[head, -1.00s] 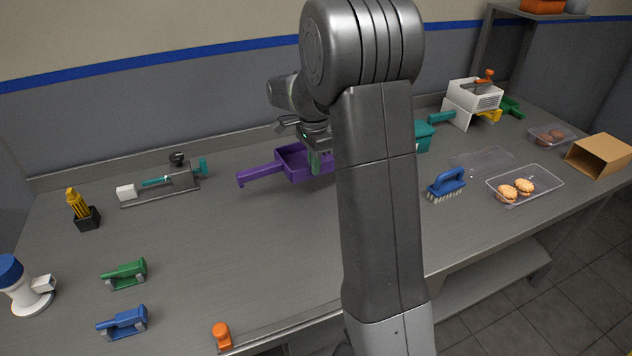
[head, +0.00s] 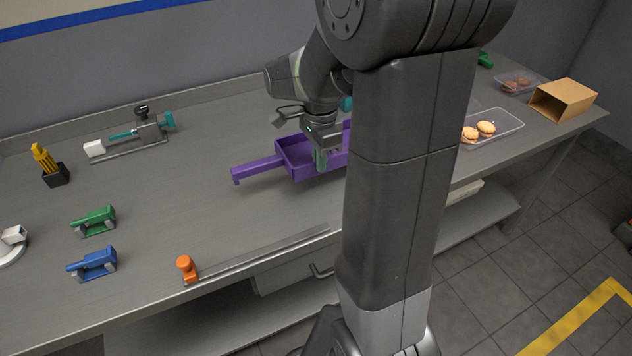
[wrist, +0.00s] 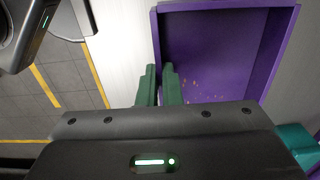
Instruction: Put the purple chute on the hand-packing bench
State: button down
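The purple chute (head: 258,168), a shallow open tray with a long narrow spout pointing left, is at the middle of the head view, over the grey metal bench. Its right end is hidden behind my arm. My gripper (head: 320,158) is at the chute's near wall. In the wrist view the chute (wrist: 215,50) fills the upper right, with small crumbs inside. There the green fingers of my gripper (wrist: 160,80) stand close together, one each side of the chute's wall, shut on it. I cannot tell whether the chute touches the bench or hangs just above it.
On the bench (head: 190,205) are a teal-handled clamp (head: 150,130), green (head: 95,221) and blue (head: 93,263) tools, and an orange knob (head: 187,268) by the front edge. Clear trays with biscuits (head: 505,130) and a cardboard box (head: 563,99) stand right. The left-middle bench is clear.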

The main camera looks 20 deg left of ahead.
jog(key=shift+f+b, duration=0.3)
jog(key=shift+f, duration=2.85)
jog(key=shift+f, duration=0.1)
jog(key=c, duration=1.6)
grip_release()
notch_tip(320, 180, up, 12)
jog(key=shift+r+p, duration=0.15)
jog(key=shift+p, duration=0.65)
